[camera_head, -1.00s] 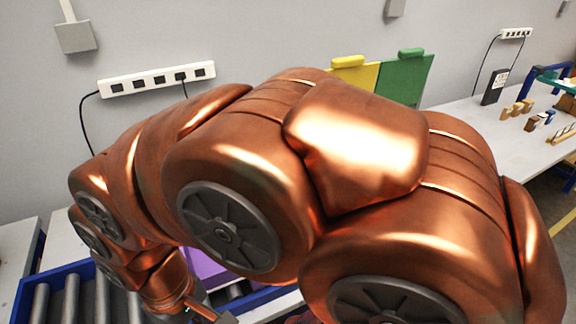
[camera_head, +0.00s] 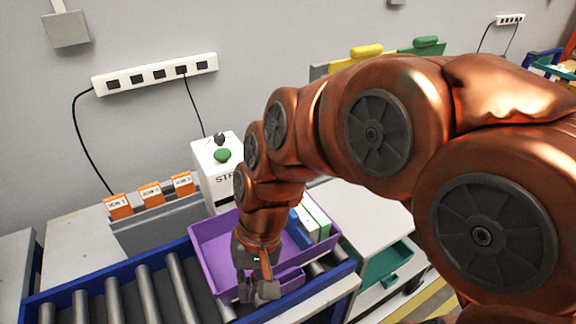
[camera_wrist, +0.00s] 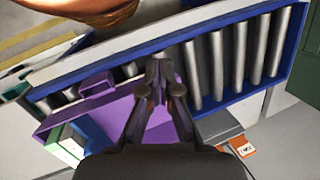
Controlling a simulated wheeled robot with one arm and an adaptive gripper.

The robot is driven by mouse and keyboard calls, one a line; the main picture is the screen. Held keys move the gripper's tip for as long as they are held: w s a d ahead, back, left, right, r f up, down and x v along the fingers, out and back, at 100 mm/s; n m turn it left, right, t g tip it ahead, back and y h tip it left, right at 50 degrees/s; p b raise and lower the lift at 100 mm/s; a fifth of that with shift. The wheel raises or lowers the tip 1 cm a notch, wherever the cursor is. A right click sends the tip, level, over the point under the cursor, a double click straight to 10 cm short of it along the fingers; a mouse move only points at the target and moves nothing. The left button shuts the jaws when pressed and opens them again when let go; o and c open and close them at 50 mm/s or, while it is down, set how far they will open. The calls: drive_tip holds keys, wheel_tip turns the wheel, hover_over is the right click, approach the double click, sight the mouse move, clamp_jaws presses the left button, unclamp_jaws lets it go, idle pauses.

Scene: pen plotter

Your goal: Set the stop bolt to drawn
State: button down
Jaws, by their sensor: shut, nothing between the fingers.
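My gripper (camera_head: 259,290) is shut and empty, pointing down over the front part of a purple tray (camera_head: 208,232) on the roller conveyor. In the wrist view the gripper (camera_wrist: 163,88) has its fingers close together, with the purple tray (camera_wrist: 104,120) and the rollers behind them. Whether it touches the tray cannot be told. I cannot make out a stop bolt in either view; my gripper and arm hide part of the tray and conveyor.
The conveyor has a blue frame (camera_head: 118,278) and grey rollers (camera_head: 152,293). A white box (camera_head: 212,170) with a green button (camera_head: 222,156) stands behind the tray. Orange-tabbed files (camera_head: 151,194) stand at the left. A teal drawer (camera_head: 388,265) is at the right.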

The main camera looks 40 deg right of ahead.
drive_tip(key=w+m+t+y+b, duration=0.2)
drive_tip(key=w+m+t+y, duration=0.15)
drive_tip(key=w+m, duration=0.6)
drive_tip(key=w+d+f+m+t+b, duration=0.1)
drive_tip(key=w+d+m+t, duration=0.5)
drive_tip(key=w, duration=0.8)
drive_tip(key=w+d+f+m+t+h+b, duration=0.1)
drive_tip(key=w+d+f+m+h, duration=0.3)
drive_tip(key=d, duration=0.6)
drive_tip(key=s+d+f+m+t+b, duration=0.1)
drive_tip(key=d+f+m, duration=0.1)
drive_tip(key=d+m, duration=0.6)
drive_tip(key=w+d+f+m+t+h+b, duration=0.1)
drive_tip(key=w+d+f+m+h, duration=0.2)
drive_tip(key=d, duration=0.9)
drive_tip(key=shift+m+y, duration=0.25)
drive_tip(key=shift+y, duration=0.5)
drive_tip(key=x, duration=0.3)
drive_tip(key=p+x, duration=0.1)
drive_tip(key=x, duration=0.3)
drive_tip(key=p+x, duration=0.1)
drive_tip(key=x, duration=0.2)
drive_tip(key=shift+w+a+r, duration=0.2)
drive_tip(key=shift+w+a, duration=0.1)
drive_tip(key=shift+w, duration=0.05)
drive_tip(key=shift+w+p, duration=0.3)
drive_tip(key=shift+w, duration=0.6)
drive_tip(key=shift+w, duration=0.1)
